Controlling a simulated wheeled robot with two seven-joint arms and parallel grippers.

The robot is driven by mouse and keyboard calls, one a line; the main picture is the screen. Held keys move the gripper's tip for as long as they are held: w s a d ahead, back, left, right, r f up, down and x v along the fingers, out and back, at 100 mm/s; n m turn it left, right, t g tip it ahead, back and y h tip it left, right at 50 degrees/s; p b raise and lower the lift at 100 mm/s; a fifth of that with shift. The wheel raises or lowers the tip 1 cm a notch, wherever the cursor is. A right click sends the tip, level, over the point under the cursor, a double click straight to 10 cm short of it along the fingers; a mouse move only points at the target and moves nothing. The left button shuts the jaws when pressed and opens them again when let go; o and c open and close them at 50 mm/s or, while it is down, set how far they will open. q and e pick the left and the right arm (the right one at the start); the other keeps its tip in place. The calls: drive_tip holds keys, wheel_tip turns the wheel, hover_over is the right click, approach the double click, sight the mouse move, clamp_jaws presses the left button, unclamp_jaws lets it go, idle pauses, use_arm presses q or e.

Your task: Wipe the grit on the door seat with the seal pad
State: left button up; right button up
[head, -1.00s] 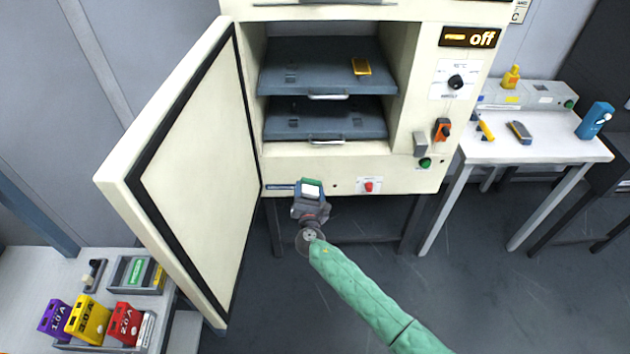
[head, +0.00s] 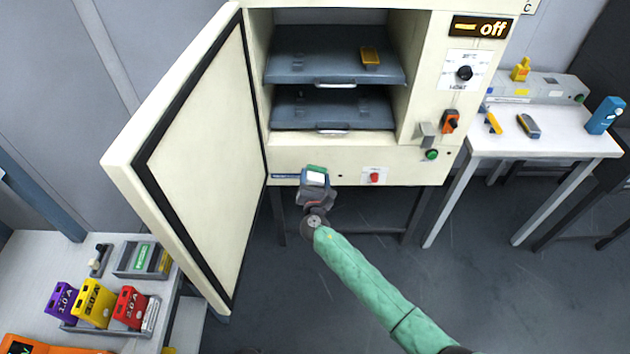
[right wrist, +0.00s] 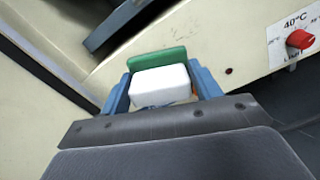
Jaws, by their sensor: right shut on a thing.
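My right gripper (head: 315,178) is shut on the seal pad, a white block with a green back. The pad (right wrist: 160,85) shows between the blue fingers in the right wrist view. In the head view it is at the cabinet's lower front, below the opening; I cannot tell whether it touches. The cream cabinet's door (head: 205,150) stands open to the left, with a black seal around its inner face. My left gripper is out of view.
A red knob (head: 374,177) is right of the gripper. A white table (head: 550,145) stands at right. Coloured packs (head: 92,303) and a grey tray (head: 128,262) are at lower left.

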sight(315, 171)
drive_tip(key=w+b, duration=0.1)
drive_tip(key=w, duration=0.2)
drive_tip(key=shift+w+f, duration=0.15)
drive_tip(key=shift+w, duration=0.1)
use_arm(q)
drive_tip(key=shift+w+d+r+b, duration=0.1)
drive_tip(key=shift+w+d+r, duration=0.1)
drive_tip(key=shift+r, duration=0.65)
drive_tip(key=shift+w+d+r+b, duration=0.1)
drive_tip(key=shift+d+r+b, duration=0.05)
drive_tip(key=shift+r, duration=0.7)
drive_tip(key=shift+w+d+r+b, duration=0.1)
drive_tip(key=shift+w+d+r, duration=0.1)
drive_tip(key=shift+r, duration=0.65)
use_arm(e)
drive_tip(key=shift+w, duration=1.3)
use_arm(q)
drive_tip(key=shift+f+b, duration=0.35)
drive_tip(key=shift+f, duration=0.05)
use_arm(e)
drive_tip(key=shift+w, duration=1)
drive_tip(key=shift+d, duration=0.15)
drive_tip(key=shift+s+d, duration=0.1)
drive_tip(key=shift+d, duration=3.6)
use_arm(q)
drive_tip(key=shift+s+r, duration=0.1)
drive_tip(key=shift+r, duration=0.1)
